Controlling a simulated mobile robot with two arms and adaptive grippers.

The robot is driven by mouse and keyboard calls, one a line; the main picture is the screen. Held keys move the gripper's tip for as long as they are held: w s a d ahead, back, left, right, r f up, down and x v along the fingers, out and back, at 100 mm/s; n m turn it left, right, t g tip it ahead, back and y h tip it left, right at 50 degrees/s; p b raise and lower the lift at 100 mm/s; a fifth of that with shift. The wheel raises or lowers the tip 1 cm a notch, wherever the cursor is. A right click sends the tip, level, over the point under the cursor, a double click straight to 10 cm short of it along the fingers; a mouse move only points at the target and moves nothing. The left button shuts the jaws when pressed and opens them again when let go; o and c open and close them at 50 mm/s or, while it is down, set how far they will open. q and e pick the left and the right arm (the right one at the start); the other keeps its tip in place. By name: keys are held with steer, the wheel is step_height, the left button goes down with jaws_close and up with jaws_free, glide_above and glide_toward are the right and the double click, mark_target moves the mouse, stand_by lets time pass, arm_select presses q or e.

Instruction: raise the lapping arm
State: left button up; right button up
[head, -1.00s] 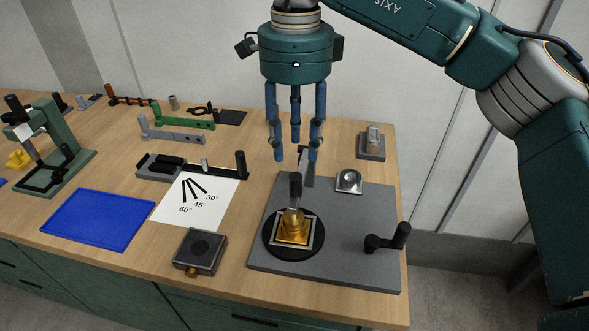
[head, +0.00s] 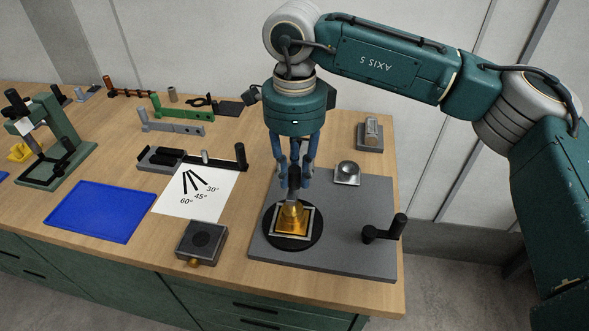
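The lapping arm's upright dark handle (head: 294,180) stands at the back of a round black plate (head: 271,236) on the grey lapping base (head: 350,250). A gold block (head: 291,216) in a square pale frame sits under the arm on that plate. My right gripper (head: 295,168) points down with its blue fingers spread around the top of the handle. The fingers look open, with small gaps to the handle; contact is hard to make out. The rear part of the arm is hidden behind the fingers. My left gripper is not in view.
A crank with a black knob (head: 397,226) stands on the base's right side. Left are an angle card (head: 195,208), a blue mat (head: 100,212) and a dark square block (head: 202,240). The table's front edge is close.

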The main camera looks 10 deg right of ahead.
jaws_close()
arm_select(q)
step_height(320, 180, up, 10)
steer(key=p, duration=0.9)
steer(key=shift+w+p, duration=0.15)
steer(key=shift+p, duration=0.25)
arm_select(e)
steer(key=w+d+r+g+y, duration=0.1)
steer(key=w+r+g, duration=0.3)
steer(key=r+g, duration=0.1)
steer(key=shift+r+y, duration=0.4)
steer(key=shift+r, duration=0.45)
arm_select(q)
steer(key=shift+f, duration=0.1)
arm_select(e)
steer(key=shift+d, duration=0.15)
steer(key=o, duration=0.6)
jaws_free()
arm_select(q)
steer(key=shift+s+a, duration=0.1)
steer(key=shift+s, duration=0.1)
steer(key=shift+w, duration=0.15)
arm_select(e)
step_height(320, 180, up, 10)
